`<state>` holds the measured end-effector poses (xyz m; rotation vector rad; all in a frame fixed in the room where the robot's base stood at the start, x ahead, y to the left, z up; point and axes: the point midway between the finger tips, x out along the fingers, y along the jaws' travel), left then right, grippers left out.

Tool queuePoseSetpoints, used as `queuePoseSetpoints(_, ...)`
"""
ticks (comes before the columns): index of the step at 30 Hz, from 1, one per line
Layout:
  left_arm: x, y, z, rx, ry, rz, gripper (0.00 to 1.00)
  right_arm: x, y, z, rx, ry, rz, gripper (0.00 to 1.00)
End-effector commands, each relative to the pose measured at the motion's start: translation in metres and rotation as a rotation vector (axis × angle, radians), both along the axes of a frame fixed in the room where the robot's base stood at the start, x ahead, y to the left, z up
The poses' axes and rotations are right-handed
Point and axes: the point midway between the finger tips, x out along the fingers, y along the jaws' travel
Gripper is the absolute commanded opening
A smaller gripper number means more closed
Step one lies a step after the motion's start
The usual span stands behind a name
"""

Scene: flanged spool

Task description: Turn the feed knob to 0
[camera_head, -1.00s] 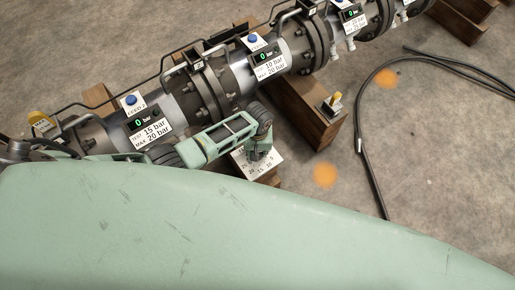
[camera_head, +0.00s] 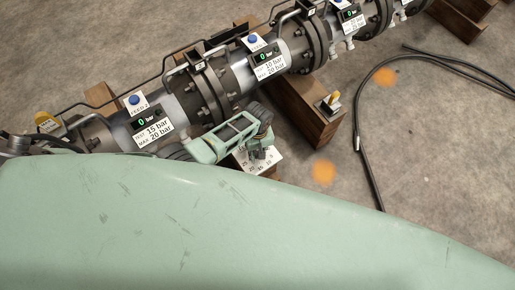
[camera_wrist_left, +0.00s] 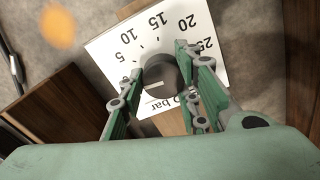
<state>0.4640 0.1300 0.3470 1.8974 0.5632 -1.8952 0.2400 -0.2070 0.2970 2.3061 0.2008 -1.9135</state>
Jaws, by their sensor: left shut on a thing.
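The feed knob (camera_wrist_left: 157,73) is a dark round knob on a white dial plate (camera_wrist_left: 105,48) marked 5, 10, 15, 20, 25 and bar. The plate also shows below the pipe in the head view (camera_head: 270,162). My left gripper (camera_head: 262,151) comes down over the dial. In the left wrist view its fingers (camera_wrist_left: 158,85) stand on both sides of the knob and are shut on it. A short pale mark on the knob lies on the side towards the left finger. The dial's 0 is hidden or unclear. My right gripper is not in view.
A flanged pipe (camera_head: 180,107) with displays reading 0 bar and blue buttons runs behind the dial. A black cable (camera_head: 364,150) lies on the open concrete floor at right.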

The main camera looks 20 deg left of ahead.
Motion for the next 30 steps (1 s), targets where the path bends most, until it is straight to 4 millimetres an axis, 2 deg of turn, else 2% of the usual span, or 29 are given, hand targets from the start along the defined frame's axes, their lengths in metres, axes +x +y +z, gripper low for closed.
queuePoseSetpoints(1, -0.002, -0.008, -0.001, -0.015, 0.002, -0.002, 0.05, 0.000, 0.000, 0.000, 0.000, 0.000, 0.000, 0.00)
queuePoseSetpoints(2, -0.002, -0.008, -0.001, -0.015, 0.002, -0.002, 0.05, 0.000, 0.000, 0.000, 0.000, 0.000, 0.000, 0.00)
queuePoseSetpoints(3, -0.002, -0.008, -0.001, -0.015, 0.002, -0.002, 0.33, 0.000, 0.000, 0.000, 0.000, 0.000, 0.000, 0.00)
queuePoseSetpoints(8, -0.002, -0.008, 0.000, -0.014, 0.003, -0.002, 0.46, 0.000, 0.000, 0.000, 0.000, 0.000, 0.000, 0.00)
queuePoseSetpoints(20, 0.000, -0.004, 0.005, -0.008, 0.001, -0.001, 0.46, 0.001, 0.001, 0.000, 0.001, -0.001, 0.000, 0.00)
queuePoseSetpoints(26, 0.000, -0.004, 0.027, -0.008, -0.002, -0.001, 0.46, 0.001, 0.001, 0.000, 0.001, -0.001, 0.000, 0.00)
queuePoseSetpoints(30, 0.000, -0.005, 0.053, -0.010, -0.003, -0.003, 0.46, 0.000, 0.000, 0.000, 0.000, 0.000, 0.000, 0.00)
